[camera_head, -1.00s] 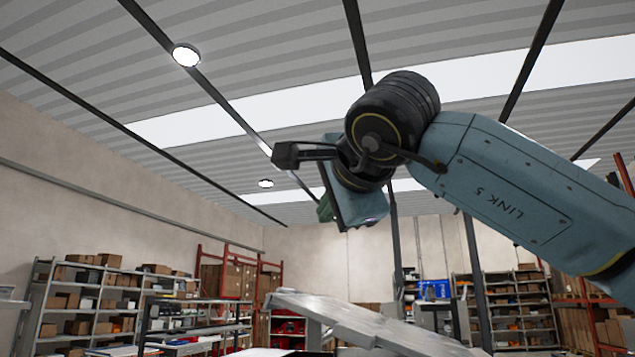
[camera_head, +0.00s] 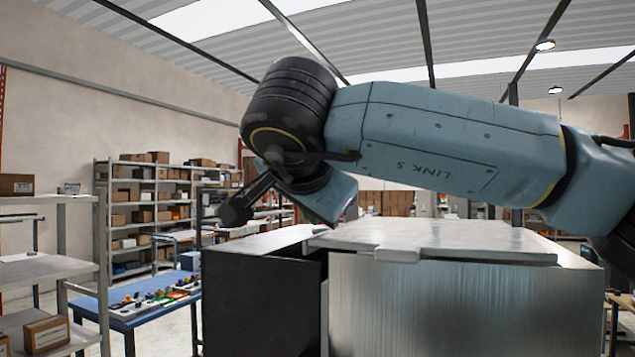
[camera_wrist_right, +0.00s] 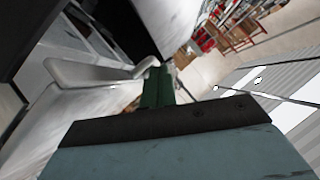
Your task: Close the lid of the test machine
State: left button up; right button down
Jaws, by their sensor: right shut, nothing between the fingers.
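The test machine (camera_head: 440,310) stands close in front of me in the head view, with a brushed metal front. Its pale lid (camera_head: 450,238) lies about level across the top; whether it is fully seated cannot be told. My right gripper (camera_head: 333,203) is above the lid's left front part, pointing down, its fingertips not clear there. In the right wrist view its green fingers (camera_wrist_right: 157,88) are together and empty, close to pale surfaces of the machine; contact cannot be told. My left gripper is in no view.
A black box-like part (camera_head: 262,295) adjoins the machine on its left. A blue table (camera_head: 130,322) with small coloured items stands further left. A shelf with cartons (camera_head: 40,270) is at the left edge, and more shelves (camera_head: 135,205) stand behind.

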jog(key=shift+f, duration=0.55)
jog(key=s+a+r+p, duration=0.1)
jog(key=s+a+r, duration=0.3)
jog(key=s+r, duration=0.4)
jog(key=shift+s+r, duration=0.25)
jog(key=shift+r, duration=0.65)
